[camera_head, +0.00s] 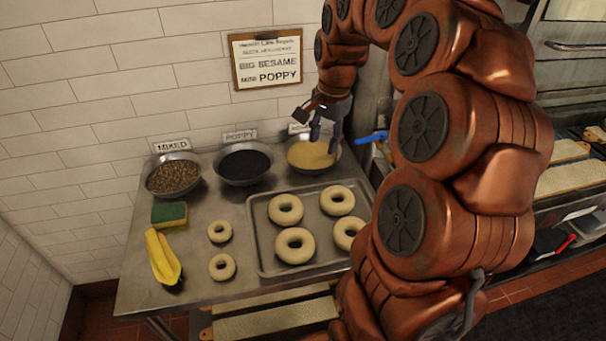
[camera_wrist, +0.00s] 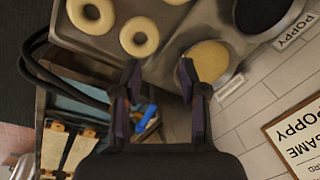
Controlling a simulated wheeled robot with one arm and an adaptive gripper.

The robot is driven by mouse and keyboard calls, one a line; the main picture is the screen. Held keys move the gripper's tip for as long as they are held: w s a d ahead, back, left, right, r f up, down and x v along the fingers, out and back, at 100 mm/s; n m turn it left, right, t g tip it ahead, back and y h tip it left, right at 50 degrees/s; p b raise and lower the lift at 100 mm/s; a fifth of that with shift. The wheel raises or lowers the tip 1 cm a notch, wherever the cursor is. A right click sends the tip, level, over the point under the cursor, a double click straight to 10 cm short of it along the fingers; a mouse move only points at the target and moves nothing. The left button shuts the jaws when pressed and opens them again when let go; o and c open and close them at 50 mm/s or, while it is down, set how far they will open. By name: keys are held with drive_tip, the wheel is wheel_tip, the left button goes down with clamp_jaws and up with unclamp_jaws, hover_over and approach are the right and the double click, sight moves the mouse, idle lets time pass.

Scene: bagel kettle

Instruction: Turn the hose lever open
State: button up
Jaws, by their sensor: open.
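A blue lever-like handle (camera_head: 371,137) sticks out to the left from behind my arm, just right of the bowl of pale seeds. It also shows in the wrist view (camera_wrist: 147,114), below and slightly left of the space between my fingertips. Its mount is mostly hidden, and I cannot tell its exact setting. My gripper (camera_head: 327,137) is open and empty, pointing down over the right side of the pale-seed bowl, left of the blue handle. In the wrist view my gripper (camera_wrist: 160,72) has its two fingers clearly apart, with nothing between them. A black hose (camera_wrist: 38,75) curves at the left there.
The steel table holds bowls of mixed seeds (camera_head: 173,177), poppy (camera_head: 243,166) and pale seeds (camera_head: 304,155). A tray (camera_head: 265,268) carries several bagels. Two small bagels, a sponge (camera_head: 169,214) and yellow gloves (camera_head: 161,257) lie left. My arm hides the right side.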

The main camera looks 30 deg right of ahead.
drive_tip(key=s+a+f+n+g+b, duration=0.1)
drive_tip(key=s+a+n, duration=0.3)
drive_tip(key=a, duration=0.5)
drive_tip(key=shift+s+f+n, duration=0.3)
drive_tip(key=shift+s+f, duration=0.25)
drive_tip(key=shift+s, duration=0.15)
drive_tip(key=shift+c, duration=0.4)
drive_tip(key=shift+w+d, duration=0.2)
drive_tip(key=shift+c, duration=0.8)
drive_tip(key=w+d+r+n, duration=0.1)
drive_tip(key=w+d, duration=0.1)
drive_tip(key=d, duration=0.2)
drive_tip(key=w+d+r+n+t+b, duration=0.1)
drive_tip(key=w+d, duration=0.2)
drive_tip(key=d, duration=0.1)
drive_tip(key=w+d+r+n+t, duration=0.1)
drive_tip(key=w+d+n, duration=0.1)
drive_tip(key=w+d, duration=0.1)
drive_tip(key=shift+d+r+b, duration=0.1)
drive_tip(key=shift+d+b, duration=0.25)
drive_tip(key=shift+d, duration=0.4)
clamp_jaws()
drive_tip(key=w+d+r+n+t, duration=0.15)
drive_tip(key=d+n, duration=0.25)
drive_tip(key=d, duration=1)
wheel_tip(320, 180, down, 9)
drive_tip(key=p, duration=0.4)
drive_tip(key=shift+a+h+p, duration=0.2)
drive_tip(key=shift+h+p, duration=0.1)
drive_tip(key=shift+h, duration=0.1)
